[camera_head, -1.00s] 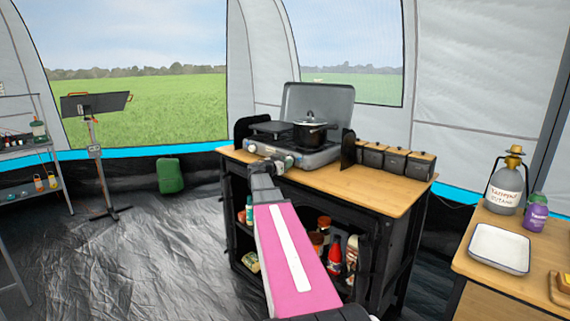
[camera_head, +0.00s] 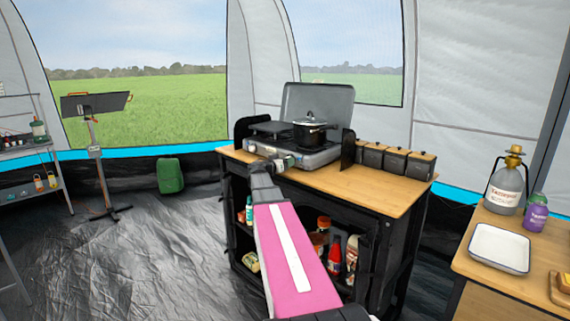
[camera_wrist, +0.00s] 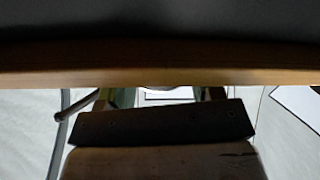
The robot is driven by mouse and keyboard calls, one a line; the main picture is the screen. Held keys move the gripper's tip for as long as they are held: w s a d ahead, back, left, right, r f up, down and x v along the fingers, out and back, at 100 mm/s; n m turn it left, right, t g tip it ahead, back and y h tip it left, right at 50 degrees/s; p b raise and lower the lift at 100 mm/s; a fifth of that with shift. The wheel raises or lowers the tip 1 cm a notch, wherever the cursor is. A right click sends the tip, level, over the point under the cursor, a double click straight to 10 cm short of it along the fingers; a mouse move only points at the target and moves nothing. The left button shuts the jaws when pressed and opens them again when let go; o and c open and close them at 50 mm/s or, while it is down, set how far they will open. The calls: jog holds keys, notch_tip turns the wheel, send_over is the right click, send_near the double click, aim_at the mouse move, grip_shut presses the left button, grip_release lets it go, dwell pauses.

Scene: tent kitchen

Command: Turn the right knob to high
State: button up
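The two-burner camp stove (camera_head: 318,157) stands with its lid up on the wooden counter (camera_head: 365,179) of the black cabinet. A black pot (camera_head: 310,132) sits on its right burner. My gripper (camera_head: 287,161) is at the stove's front edge, in front of the knob area. The knobs are too small or hidden behind my gripper, so their setting cannot be read. In the wrist view, two finger parts stand apart beyond a dark bar, but a wooden edge (camera_wrist: 160,70) hides their tips. I cannot tell whether they touch a knob.
Black canisters (camera_head: 396,162) line the counter right of the stove. Bottles and jars (camera_head: 335,255) fill the open shelf below. At right, another table holds a white tray (camera_head: 499,249) and a lantern-like bottle (camera_head: 505,185).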

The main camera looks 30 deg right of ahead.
jog(key=v, duration=1)
jog(key=shift+s+a, duration=0.2)
jog(key=shift+a, duration=0.15)
jog(key=shift+c, duration=1.2)
jog(key=m, duration=0.4)
jog(key=shift+w+d, duration=0.1)
jog(key=shift+d, duration=0.15)
jog(key=x, duration=1.1)
jog(key=shift+r, duration=0.1)
